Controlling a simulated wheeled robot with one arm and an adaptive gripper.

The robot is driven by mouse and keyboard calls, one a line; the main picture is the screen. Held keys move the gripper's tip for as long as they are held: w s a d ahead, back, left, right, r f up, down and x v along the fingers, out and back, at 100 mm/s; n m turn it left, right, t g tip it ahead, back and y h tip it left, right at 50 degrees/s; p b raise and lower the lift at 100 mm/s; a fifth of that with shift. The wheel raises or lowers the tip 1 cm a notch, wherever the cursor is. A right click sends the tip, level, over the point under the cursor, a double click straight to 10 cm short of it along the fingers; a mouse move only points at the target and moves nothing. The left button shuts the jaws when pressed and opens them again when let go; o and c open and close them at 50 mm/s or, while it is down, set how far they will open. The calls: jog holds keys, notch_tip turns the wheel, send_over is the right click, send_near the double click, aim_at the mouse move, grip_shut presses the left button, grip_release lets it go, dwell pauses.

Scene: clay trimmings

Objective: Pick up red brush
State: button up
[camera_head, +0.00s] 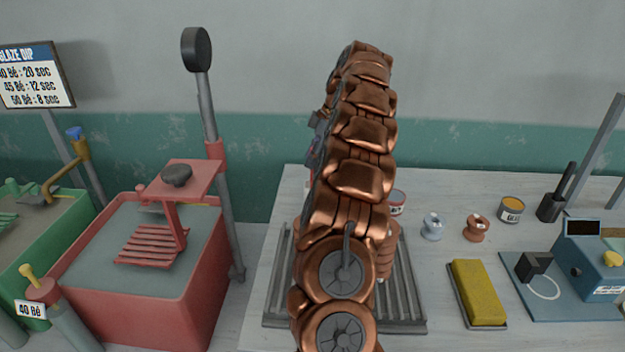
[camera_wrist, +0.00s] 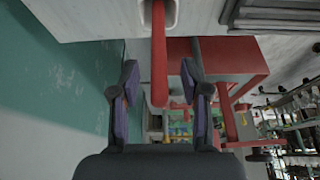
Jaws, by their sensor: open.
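The red brush (camera_wrist: 158,62) shows in the wrist view as a long red handle coming from a pale holder (camera_wrist: 174,14) at the top edge. Its far end and any bristles are out of sight. My gripper (camera_wrist: 159,72) is open, with one dark finger on each side of the handle in the picture. Gaps show between the handle and both fingers. How far the handle reaches in depth between them is hard to tell. In the head view my arm hides the gripper and the brush.
A ribbed grey tray (camera_head: 412,318) lies on the pale table under my arm. A yellow sponge (camera_head: 478,292), small pots (camera_head: 476,228) and a blue device (camera_head: 600,268) stand to its right. A red glaze tank (camera_head: 130,300) stands left of the table.

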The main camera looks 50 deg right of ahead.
jog(key=shift+c, duration=0.4)
grip_shut()
